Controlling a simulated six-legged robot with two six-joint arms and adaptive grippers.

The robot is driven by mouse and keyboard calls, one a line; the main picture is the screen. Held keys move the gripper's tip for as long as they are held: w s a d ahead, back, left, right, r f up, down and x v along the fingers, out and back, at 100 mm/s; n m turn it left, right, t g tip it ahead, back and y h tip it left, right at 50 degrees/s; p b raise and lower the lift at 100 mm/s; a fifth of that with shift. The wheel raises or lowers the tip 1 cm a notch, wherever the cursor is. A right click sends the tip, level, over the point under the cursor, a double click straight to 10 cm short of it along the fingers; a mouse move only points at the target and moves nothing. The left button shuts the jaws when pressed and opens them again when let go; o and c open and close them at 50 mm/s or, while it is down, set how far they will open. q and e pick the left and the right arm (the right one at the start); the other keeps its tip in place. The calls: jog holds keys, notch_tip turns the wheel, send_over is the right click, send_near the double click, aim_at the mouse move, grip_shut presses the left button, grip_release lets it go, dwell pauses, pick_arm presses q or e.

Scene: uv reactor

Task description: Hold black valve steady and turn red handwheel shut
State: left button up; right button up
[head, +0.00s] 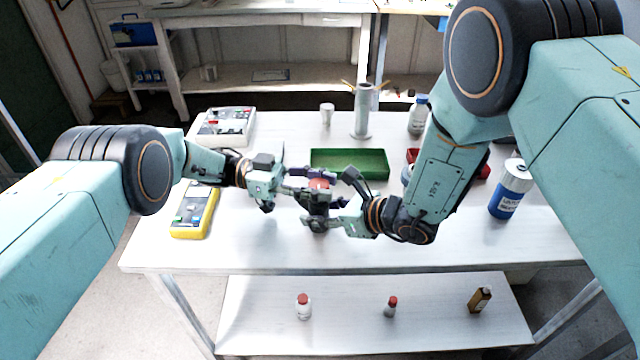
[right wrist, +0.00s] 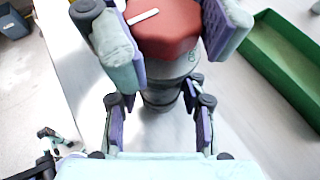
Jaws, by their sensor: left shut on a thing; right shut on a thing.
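The black valve (head: 318,224) stands upright near the middle of the white table; its dark body also shows in the right wrist view (right wrist: 163,98). The red handwheel (head: 319,184) sits on top of it. In the right wrist view the handwheel (right wrist: 165,27) fills the top and bears a white mark. My left gripper (head: 304,180) comes from the left, its purple pads on either side of the handwheel. My right gripper (head: 327,203) comes from the right, lower down, shut around the valve body. Its fingers (right wrist: 160,122) partly hide the body.
A green tray (head: 375,178) lies just behind the valve. A yellow meter (head: 194,212) lies at the left; a blue-and-white can (head: 510,190) stands at the right. A grey cylinder (head: 362,112) stands farther back. Front table centre is clear.

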pick_arm(q)
jog(key=shift+a, duration=0.1)
dwell(0.5)
jog(key=o, duration=1.2)
jog(key=shift+v, duration=3.65)
